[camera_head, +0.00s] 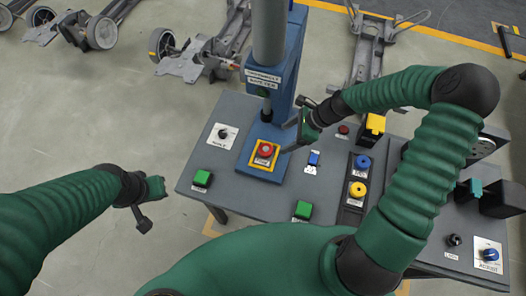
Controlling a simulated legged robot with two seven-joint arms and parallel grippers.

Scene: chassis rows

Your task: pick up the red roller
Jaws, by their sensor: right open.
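I cannot make out a thing that is clearly a red roller. A red round knob (265,150) sits on a yellow plate on the grey panel table, at the foot of the blue column. A small dark red round piece (343,129) lies further right on the table. My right gripper (291,126) is open and empty, just up and right of the red knob, its fingers pointing left and apart from it in the picture. My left gripper (150,208) hangs left of the table over the floor; its fingers are too unclear to judge.
The grey table (240,185) carries green buttons (202,178), a dial (223,133), blue (363,162) and yellow (358,190) knobs, and a yellow box (374,124). The blue column (278,95) rises close to my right gripper. Chassis parts (205,55) lie on the floor behind.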

